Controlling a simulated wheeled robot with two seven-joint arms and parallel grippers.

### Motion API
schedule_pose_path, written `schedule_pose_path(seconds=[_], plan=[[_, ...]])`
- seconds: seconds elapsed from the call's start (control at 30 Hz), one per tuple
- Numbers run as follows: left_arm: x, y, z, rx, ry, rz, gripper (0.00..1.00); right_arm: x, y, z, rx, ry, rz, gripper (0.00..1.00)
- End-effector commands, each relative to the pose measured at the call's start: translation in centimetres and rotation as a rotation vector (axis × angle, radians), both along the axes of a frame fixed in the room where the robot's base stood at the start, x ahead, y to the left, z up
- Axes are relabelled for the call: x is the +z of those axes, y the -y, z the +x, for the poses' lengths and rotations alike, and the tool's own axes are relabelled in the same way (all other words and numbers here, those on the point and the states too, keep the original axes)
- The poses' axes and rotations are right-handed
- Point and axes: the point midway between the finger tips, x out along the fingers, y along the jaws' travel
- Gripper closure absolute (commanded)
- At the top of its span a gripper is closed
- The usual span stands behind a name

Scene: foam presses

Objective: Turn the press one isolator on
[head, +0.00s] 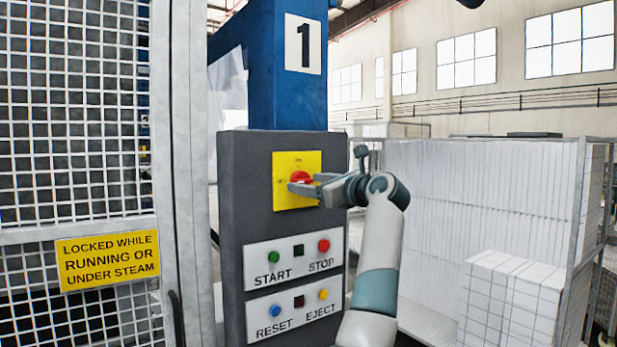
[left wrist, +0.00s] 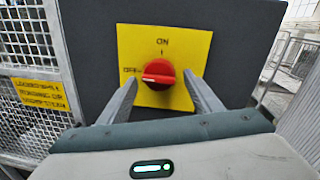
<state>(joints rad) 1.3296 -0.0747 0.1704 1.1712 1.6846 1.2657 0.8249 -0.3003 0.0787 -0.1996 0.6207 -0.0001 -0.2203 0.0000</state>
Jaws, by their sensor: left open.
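The press one isolator is a red rotary knob (head: 300,178) on a yellow plate (head: 284,163), high on a dark grey control post. In the left wrist view, the knob (left wrist: 158,74) has a pale mark that points left toward OFF, and ON is printed above it. My left gripper (head: 303,185) is at the plate, open, with one finger on each side of the knob. The fingers (left wrist: 157,80) also show in the left wrist view. I cannot tell whether they touch the knob. My right gripper is not in view.
Below the plate are a START/STOP panel (head: 293,258) and a RESET/EJECT panel (head: 294,308). A blue column (head: 288,100) marked 1 rises behind the post. A mesh guard (head: 75,130) with a yellow warning sign (head: 107,260) stands left. White stacked blocks (head: 480,200) stand right.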

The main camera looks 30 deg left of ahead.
Motion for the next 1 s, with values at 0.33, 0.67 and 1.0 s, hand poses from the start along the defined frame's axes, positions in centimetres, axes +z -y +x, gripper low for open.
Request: schedule_pose_path(seconds=[0.33, 0.67, 1.0], plan=[[-0.06, -0.69, 0.20, 0.000, -0.001, 0.001, 0.41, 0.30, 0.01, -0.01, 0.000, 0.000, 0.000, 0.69], [-0.03, -0.65, 0.20, 0.000, -0.001, 0.001, 0.80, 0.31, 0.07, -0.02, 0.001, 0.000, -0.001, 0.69], [-0.07, -0.61, 0.20, -0.001, -0.033, 0.014, 0.80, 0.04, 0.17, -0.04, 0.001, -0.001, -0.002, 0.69]])
